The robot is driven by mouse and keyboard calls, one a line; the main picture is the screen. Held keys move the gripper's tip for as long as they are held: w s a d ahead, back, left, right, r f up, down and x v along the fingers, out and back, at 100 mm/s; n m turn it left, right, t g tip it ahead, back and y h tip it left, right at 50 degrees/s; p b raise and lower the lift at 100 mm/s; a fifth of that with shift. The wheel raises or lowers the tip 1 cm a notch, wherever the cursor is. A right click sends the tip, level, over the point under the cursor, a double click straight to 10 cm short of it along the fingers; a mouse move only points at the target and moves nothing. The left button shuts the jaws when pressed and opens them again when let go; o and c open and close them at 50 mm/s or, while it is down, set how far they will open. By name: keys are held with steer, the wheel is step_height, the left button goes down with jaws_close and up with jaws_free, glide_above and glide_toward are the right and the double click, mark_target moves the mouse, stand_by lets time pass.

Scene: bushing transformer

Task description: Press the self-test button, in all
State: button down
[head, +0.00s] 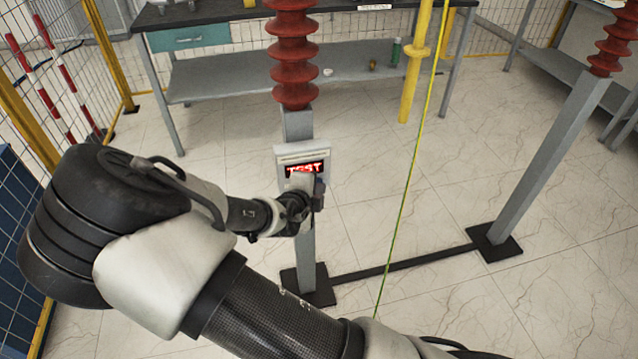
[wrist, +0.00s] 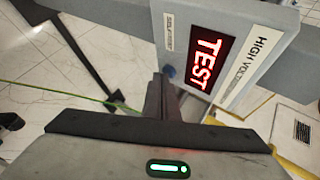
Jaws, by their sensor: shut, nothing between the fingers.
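A pale grey box (head: 301,153) is mounted on the left grey post, below a red ribbed insulator. Its dark display (head: 304,169) shows TEST in lit red letters, and the display is clear in the wrist view (wrist: 209,64). A small label reading SELF-TEST (wrist: 169,32) is beside the display. A blue round button (wrist: 169,71) on the box shows partly behind my fingertips. My gripper (wrist: 162,82) is shut and empty, with its tips at the button. I cannot tell whether they touch it. In the head view my gripper (head: 316,187) covers the lower part of the box.
A red insulator (head: 292,60) tops the left post, and a second post (head: 550,165) stands at right. A dark floor bar (head: 400,263) joins their bases. A green-yellow cable (head: 408,190) runs down right of the box. A workbench (head: 235,80) stands behind; a yellow-framed fence is at left.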

stand_by(0.4)
steer(key=shift+s+d, duration=0.2)
steer(key=shift+s, duration=0.55)
steer(key=shift+s, duration=0.1)
steer(key=s, duration=0.2)
steer(key=s+d, duration=0.1)
steer(key=s, duration=0.1)
steer(key=shift+s+d+b, duration=0.2)
steer(key=shift+s+b, duration=0.1)
stand_by(0.5)
